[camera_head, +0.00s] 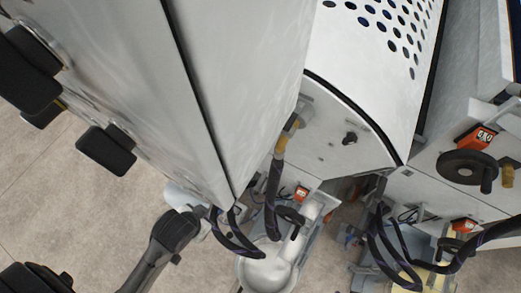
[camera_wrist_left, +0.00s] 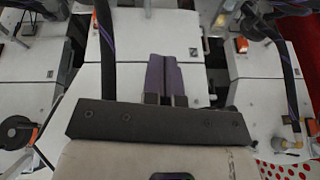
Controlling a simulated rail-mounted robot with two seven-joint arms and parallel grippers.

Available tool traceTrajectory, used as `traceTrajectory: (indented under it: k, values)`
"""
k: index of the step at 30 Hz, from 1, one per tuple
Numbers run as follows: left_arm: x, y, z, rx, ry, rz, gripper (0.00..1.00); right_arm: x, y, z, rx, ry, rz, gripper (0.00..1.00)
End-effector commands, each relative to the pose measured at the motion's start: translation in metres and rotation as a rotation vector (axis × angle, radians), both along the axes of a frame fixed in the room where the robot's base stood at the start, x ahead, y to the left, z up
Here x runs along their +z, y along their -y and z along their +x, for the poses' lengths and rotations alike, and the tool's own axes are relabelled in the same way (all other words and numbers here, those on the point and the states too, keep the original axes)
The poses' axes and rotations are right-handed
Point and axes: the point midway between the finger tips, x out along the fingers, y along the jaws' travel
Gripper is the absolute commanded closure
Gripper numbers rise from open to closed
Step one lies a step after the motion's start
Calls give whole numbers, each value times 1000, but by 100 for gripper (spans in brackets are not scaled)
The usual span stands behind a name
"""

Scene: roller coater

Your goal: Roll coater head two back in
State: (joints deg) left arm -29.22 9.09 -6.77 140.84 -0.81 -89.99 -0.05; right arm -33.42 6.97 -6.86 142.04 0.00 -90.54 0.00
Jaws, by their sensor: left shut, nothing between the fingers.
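The coater machine fills much of the head view with white housings. Which unit is head two, I cannot tell. On the right is a white unit with a black handwheel (camera_head: 467,167) and an orange tag (camera_head: 473,137). A smaller dark handwheel (camera_head: 290,216) shows low in the middle, partly hidden by hoses. In the left wrist view my left gripper (camera_wrist_left: 165,58) is shut and empty, its purple-grey fingers together in front of a white housing (camera_wrist_left: 125,80). Another black handwheel (camera_wrist_left: 15,130) shows at the left. My right gripper is not in view.
Dark hoses (camera_head: 272,195) hang near the middle; more hoses (camera_head: 380,245) hang at the lower right. A curved perforated white cover (camera_head: 350,60) is at the top. Bare floor (camera_head: 75,215) shows at lower left. A red spotted panel (camera_wrist_left: 275,172) is at the wrist view's lower right.

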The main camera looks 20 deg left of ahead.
Motion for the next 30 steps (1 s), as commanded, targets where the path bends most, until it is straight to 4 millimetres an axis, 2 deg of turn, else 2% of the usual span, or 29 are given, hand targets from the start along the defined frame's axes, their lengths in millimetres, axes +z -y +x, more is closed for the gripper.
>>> traceTrajectory:
  k: [1,5,11,15,19,21,24,30]
  values:
    - [-24,-4,6,-2,13,15,100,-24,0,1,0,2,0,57]
    - [-61,-15,23,-9,51,61,100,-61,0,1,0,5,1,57]
    - [-126,-42,61,-27,156,183,100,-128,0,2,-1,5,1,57]
    - [-168,-67,96,-63,268,314,100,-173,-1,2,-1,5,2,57]
    - [-200,-95,136,-155,426,500,100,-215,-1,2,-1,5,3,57]
    - [-207,-105,159,-247,536,630,100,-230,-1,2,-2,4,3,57]
    - [-203,-108,182,-396,671,789,100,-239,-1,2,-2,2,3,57]
    - [-191,-91,202,-671,871,1014,100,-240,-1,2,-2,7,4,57]
